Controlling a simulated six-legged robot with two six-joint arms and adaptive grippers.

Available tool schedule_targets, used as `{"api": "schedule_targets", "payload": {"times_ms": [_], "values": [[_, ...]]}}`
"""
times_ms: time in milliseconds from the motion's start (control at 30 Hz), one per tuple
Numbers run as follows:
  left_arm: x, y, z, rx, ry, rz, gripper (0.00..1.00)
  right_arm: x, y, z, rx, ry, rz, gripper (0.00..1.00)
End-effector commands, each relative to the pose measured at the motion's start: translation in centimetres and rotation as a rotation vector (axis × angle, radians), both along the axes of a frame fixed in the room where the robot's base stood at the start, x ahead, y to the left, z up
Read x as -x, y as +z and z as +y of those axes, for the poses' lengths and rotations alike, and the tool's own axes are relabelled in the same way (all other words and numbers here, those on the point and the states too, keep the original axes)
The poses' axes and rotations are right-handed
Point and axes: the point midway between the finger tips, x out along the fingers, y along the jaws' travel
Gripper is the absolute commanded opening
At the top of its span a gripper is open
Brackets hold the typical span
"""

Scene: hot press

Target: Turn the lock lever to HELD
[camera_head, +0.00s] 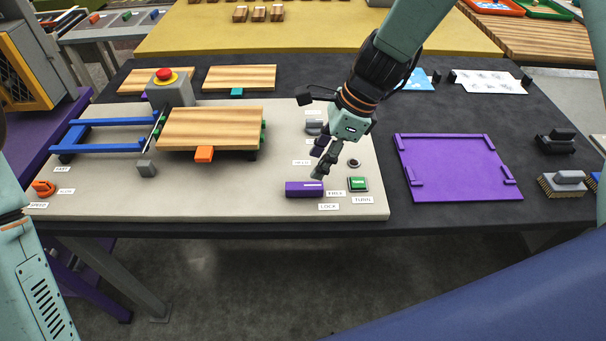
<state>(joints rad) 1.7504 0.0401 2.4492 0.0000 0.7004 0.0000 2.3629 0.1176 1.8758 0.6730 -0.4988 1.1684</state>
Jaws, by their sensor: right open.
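The lock lever, a purple bar (304,188), lies crosswise near the front edge of the light panel (230,195), above the LOCK label (328,206). Its right end is beside the FREE label (336,193). A label that seems to read HELD (302,162) is behind the bar. My right gripper (321,163) is open and empty, pointing down just behind and above the lever's right end. I cannot tell whether a fingertip touches the lever. My left arm shows at the left edge, but its gripper is out of view.
A green TURN button (358,183) is just right of the lever. A grey knob (314,127) stands behind my gripper. A wooden board on a press plate (210,126), a red emergency button (165,74) and an orange SPEED knob (43,188) are left. A purple tray (455,192) lies right.

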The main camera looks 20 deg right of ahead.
Motion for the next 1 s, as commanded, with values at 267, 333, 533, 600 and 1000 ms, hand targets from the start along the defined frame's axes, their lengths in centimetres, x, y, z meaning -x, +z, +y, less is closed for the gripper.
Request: {"api": "schedule_targets", "payload": {"times_ms": [267,333,533,600,1000], "values": [[0.1,-1.3,0.0,0.0,0.0,0.002,0.0,0.0,-4.0,1.4,0.002,0.001,0.006,0.46],[0.1,-1.6,0.0,0.0,0.0,0.002,0.0,0.0,-5.0,1.8,0.003,0.002,0.006,0.46],[0.1,-2.1,0.0,0.0,0.0,0.001,0.0,-0.4,-6.8,2.6,0.003,0.003,0.002,0.46],[0.1,-2.1,0.0,0.0,0.0,0.001,0.0,-0.4,-7.1,2.8,0.002,0.002,0.002,0.46],[0.1,-2.1,0.0,0.0,0.0,0.001,0.0,-0.8,-7.2,2.8,0.002,0.003,0.002,0.38]]}}
